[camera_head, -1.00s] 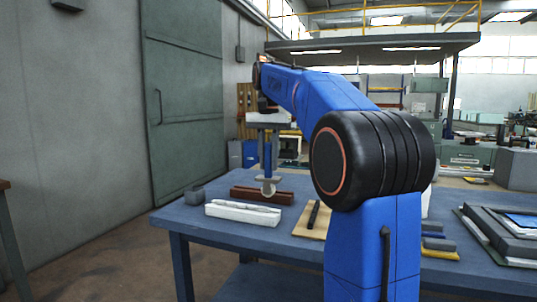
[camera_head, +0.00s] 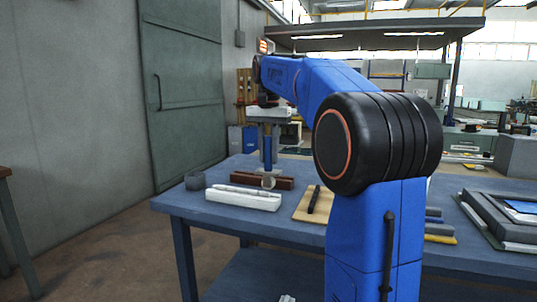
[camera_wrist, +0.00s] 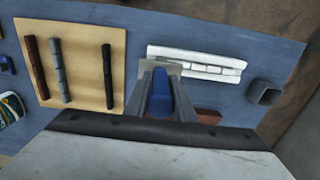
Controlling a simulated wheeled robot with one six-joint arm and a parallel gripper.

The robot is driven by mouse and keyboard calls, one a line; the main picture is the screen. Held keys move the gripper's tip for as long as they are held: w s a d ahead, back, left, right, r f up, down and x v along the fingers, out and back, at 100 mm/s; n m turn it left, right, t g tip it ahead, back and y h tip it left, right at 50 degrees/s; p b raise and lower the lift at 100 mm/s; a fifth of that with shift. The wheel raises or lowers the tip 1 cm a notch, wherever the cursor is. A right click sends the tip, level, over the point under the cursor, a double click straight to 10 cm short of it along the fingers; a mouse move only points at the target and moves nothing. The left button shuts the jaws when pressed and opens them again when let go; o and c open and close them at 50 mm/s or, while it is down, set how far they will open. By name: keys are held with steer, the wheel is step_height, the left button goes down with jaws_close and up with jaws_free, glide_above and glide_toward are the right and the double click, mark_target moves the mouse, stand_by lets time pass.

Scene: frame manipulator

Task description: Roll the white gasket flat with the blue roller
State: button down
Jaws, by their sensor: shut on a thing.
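My gripper (camera_head: 267,135) is shut on the upright blue roller (camera_head: 267,153), whose pale wheel (camera_head: 268,181) hangs down just behind the white frame piece. In the wrist view the blue handle (camera_wrist: 160,98) sits between the grey fingers. The white frame piece (camera_head: 243,203) lies along the blue bench, and the white gasket (camera_head: 250,191) runs along its top. In the wrist view the gasket (camera_wrist: 203,68) looks uneven and segmented in the frame (camera_wrist: 235,63). The roller's lower end overlaps the frame's left part there. I cannot tell whether the wheel touches it.
A brown bar (camera_head: 281,183) lies behind the frame. A hollow grey block (camera_head: 195,181) stands to its left. A tan board (camera_wrist: 83,82) carries brown, grey and dark strips. Dark flat trays (camera_head: 490,220) lie at the bench's right. My own arm hides the bench's middle right.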

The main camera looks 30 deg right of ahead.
steer(key=shift+f, duration=0.6)
stand_by(0.7)
steer(key=shift+w, duration=0.1)
steer(key=shift+w+a, duration=1)
steer(key=shift+w, duration=0.2)
steer(key=shift+w+a+r, duration=0.1)
steer(key=shift+w+a, duration=0.9)
steer(key=shift+w, duration=0.25)
